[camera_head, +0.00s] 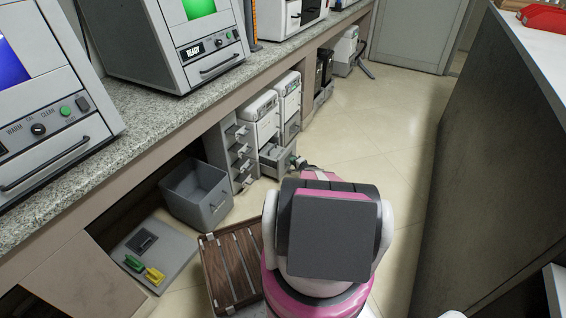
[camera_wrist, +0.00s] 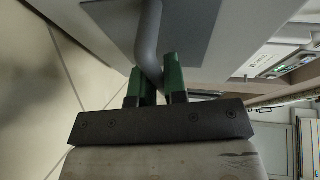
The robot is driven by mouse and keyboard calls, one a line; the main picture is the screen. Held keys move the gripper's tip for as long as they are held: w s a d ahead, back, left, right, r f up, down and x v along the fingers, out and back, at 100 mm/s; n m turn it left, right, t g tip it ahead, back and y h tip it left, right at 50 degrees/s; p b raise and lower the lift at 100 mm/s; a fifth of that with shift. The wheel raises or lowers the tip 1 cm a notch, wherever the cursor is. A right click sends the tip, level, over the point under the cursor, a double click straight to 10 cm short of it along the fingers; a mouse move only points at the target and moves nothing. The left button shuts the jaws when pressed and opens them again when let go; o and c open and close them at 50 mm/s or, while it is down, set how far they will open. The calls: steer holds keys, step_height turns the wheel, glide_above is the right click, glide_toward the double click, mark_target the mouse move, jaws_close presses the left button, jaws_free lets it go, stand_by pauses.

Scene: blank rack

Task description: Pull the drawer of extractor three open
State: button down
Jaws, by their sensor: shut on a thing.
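Two white-and-grey units stand side by side on the floor under the counter, a nearer one (camera_head: 260,108) and a farther one (camera_head: 288,90). I cannot read a number on either. A grey drawer (camera_head: 276,152) stands out from the lower part of the nearer unit. My gripper (camera_head: 299,162) is at the front of this drawer, partly hidden by my arm. In the wrist view, the green fingers of my gripper (camera_wrist: 155,78) are shut on a curved grey handle (camera_wrist: 149,32) against a pale front panel.
A dark cabinet side (camera_head: 485,150) bounds the right. The aisle floor (camera_head: 380,130) is clear.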

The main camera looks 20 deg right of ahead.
steer(key=s+d, duration=0.6)
steer(key=s, duration=0.1)
steer(key=shift+s, duration=0.4)
steer(key=c, duration=1.2)
jaws_free()
